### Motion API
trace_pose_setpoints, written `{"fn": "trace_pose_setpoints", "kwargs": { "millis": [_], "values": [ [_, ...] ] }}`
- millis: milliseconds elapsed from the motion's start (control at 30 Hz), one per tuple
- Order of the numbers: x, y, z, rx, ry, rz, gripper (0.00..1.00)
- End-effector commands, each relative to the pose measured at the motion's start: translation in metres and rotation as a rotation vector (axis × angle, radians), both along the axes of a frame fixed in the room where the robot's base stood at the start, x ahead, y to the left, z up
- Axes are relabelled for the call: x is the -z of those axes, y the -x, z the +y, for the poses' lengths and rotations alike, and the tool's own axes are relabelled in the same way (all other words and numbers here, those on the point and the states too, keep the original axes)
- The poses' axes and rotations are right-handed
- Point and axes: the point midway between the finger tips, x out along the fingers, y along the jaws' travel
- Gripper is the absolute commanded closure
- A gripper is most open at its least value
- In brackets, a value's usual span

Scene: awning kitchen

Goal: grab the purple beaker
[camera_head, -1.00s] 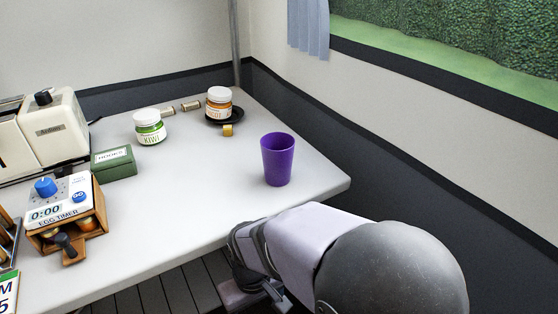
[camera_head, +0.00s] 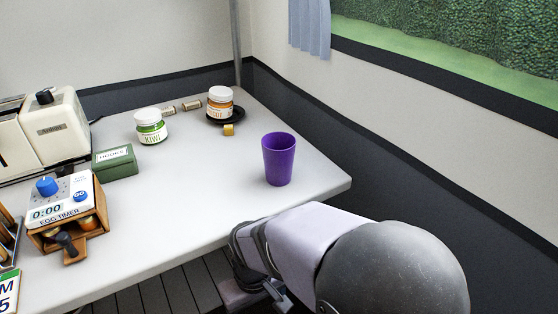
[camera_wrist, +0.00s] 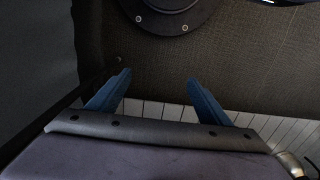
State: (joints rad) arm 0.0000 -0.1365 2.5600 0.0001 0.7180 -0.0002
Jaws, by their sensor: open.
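The purple beaker (camera_head: 278,160) stands upright on the white table, near its right end, in the head view. My gripper (camera_wrist: 158,80) shows in the wrist view with its two blue fingers apart and nothing between them. In the head view my arm is in front of the table's near edge, and my gripper is low there, below the table top and nearer than the beaker. The beaker is not in the wrist view, which shows dark panelling and slatted floor.
A kiwi jar (camera_head: 151,127), a green box (camera_head: 114,162), an egg timer (camera_head: 66,213) and a toaster (camera_head: 52,125) stand to the left. The table around the beaker is clear.

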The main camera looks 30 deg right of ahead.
Motion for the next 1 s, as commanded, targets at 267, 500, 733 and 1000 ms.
{"fn": "trace_pose_setpoints", "kwargs": {
  "millis": [267, 500, 733, 1000],
  "values": [
    [-0.032, 0.000, 0.000, 0.000, 0.000, 0.000, 0.28],
    [-0.088, 0.038, -0.034, 0.073, 0.136, 0.144, 0.28],
    [-0.156, 0.080, -0.095, 0.072, 0.432, 0.323, 0.28],
    [-0.238, 0.050, -0.144, -0.565, 0.827, 0.575, 0.28]
  ]
}}
